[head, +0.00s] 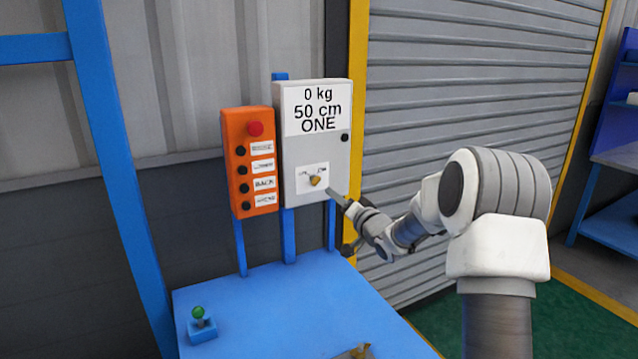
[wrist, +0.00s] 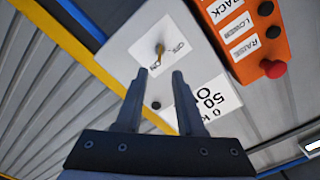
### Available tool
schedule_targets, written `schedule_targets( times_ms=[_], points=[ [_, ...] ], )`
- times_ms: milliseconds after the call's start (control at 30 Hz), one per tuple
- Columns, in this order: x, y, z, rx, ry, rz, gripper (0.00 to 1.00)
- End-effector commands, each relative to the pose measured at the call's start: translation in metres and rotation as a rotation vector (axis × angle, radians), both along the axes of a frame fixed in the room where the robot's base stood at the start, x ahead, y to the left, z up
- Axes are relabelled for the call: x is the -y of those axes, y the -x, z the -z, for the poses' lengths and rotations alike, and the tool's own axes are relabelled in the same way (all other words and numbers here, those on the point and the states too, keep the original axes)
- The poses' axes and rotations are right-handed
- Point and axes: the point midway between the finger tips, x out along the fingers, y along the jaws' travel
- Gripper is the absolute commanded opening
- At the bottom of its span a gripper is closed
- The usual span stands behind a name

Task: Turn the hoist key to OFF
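The brass hoist key (head: 316,180) sits in a white label plate low on the grey control box (head: 338,162). In the wrist view the key (wrist: 158,56) stands out from the plate, just beyond the gap between my fingertips. My gripper (head: 335,198) is beside the box, at the lower right of the key. In the wrist view my gripper (wrist: 159,74) is open, with nothing between its fingers. I cannot tell exactly how far the tips are from the key.
An orange button panel (head: 241,180) with a red button (head: 255,129) is left of the box. The box display (head: 316,110) reads 0 kg, 50 cm, ONE. A blue table (head: 260,315) below carries a green-knobbed joystick (head: 200,325). A yellow post (head: 357,60) and grey shutter (head: 470,70) stand at right.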

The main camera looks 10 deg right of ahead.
Motion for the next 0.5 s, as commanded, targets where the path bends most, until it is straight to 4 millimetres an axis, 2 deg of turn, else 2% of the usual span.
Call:
schedule_targets(
  times_ms=[100, 500],
  points=[
    [-0.008, -0.020, 0.000, 0.000, -0.001, -0.001, 0.38],
    [-0.026, -0.077, 0.000, 0.000, 0.001, -0.001, 0.38]
  ],
)
